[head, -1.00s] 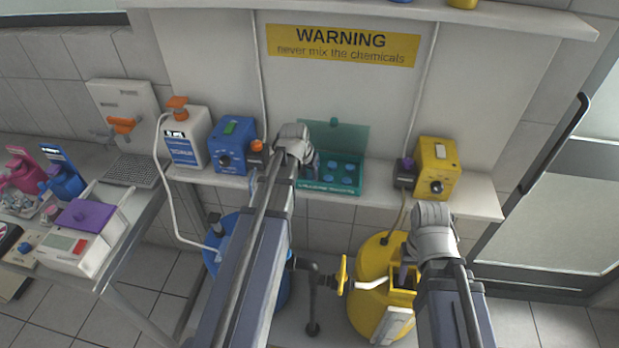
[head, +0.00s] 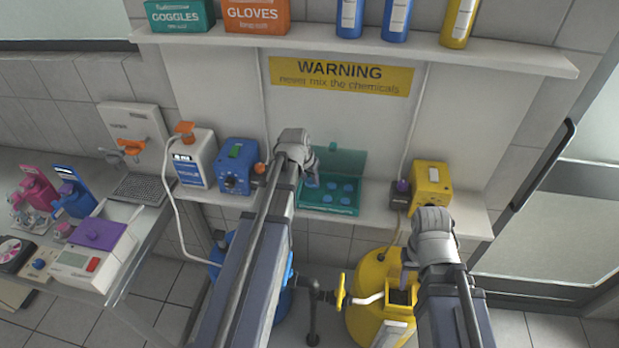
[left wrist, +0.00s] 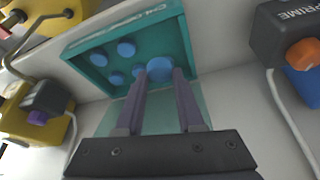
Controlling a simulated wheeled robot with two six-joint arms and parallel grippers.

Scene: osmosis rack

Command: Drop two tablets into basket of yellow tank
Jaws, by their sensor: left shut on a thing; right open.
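The open teal box (head: 352,209) on the ledge holds several round blue tablets (head: 330,199). My left gripper (head: 313,182) is at the box's left side, shut on a blue tablet (left wrist: 159,69), which shows between the fingertips in the left wrist view. Other tablets (left wrist: 126,48) lie in the box beside it. I cannot tell whether the held tablet is clear of the box. The yellow tank (head: 367,310) stands on the floor below the ledge, with its square yellow basket (head: 401,298) open at the top. My right gripper (head: 407,258) is open above the basket, its fingers partly hidden by its wrist.
A yellow pump (head: 431,178) and a blue pump (head: 237,168) stand on the ledge either side of the box. A blue tank is behind my left arm. A yellow-handled valve (head: 341,292) sits left of the yellow tank. A side table with devices (head: 95,245) is at left.

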